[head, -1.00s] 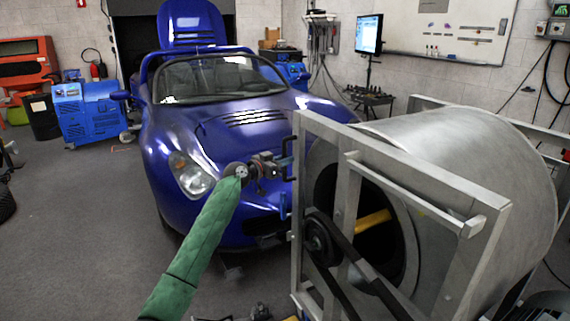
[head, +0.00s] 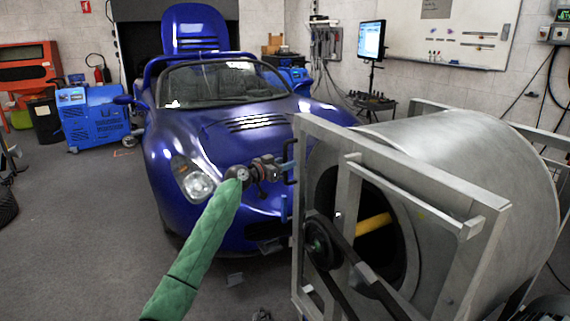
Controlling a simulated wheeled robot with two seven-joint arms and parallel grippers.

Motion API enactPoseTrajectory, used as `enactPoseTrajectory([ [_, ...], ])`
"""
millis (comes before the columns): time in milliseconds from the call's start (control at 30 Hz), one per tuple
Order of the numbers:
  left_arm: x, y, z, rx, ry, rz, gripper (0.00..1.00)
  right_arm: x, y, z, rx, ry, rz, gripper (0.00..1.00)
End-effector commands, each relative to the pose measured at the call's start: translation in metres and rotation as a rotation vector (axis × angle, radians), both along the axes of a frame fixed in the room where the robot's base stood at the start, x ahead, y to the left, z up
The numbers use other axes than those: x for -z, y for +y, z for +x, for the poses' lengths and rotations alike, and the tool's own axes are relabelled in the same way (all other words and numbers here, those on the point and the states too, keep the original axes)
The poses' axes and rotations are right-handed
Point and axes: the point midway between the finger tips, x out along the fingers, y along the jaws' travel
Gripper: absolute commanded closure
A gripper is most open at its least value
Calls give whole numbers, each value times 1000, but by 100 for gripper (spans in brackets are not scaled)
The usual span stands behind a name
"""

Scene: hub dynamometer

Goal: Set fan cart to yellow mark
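The fan cart (head: 470,205), a large grey metal drum in a square frame with a belt and pulley, fills the right of the head view. My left arm, in a green sleeve, reaches up from the bottom. My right gripper is not in view. No yellow mark on the floor shows; a yellow bar (head: 374,224) is inside the drum.
A blue sports car (head: 215,135) stands close behind the gripper and cart. A blue machine (head: 92,117) and a red cabinet (head: 30,65) stand at the back left. A monitor (head: 371,40) is at the back. The grey floor (head: 85,225) at left is mostly clear.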

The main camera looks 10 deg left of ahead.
Motion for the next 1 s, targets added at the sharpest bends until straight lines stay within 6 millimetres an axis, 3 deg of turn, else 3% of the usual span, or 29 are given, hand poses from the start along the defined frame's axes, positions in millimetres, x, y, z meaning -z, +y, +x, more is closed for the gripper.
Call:
enactPoseTrajectory([
  [367,0,4,-3,-2,-1,-1,65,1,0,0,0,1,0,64],
  [800,1,45,-47,-2,0,1,65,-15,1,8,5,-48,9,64],
  [1000,0,53,-56,-1,0,0,65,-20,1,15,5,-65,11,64],
])
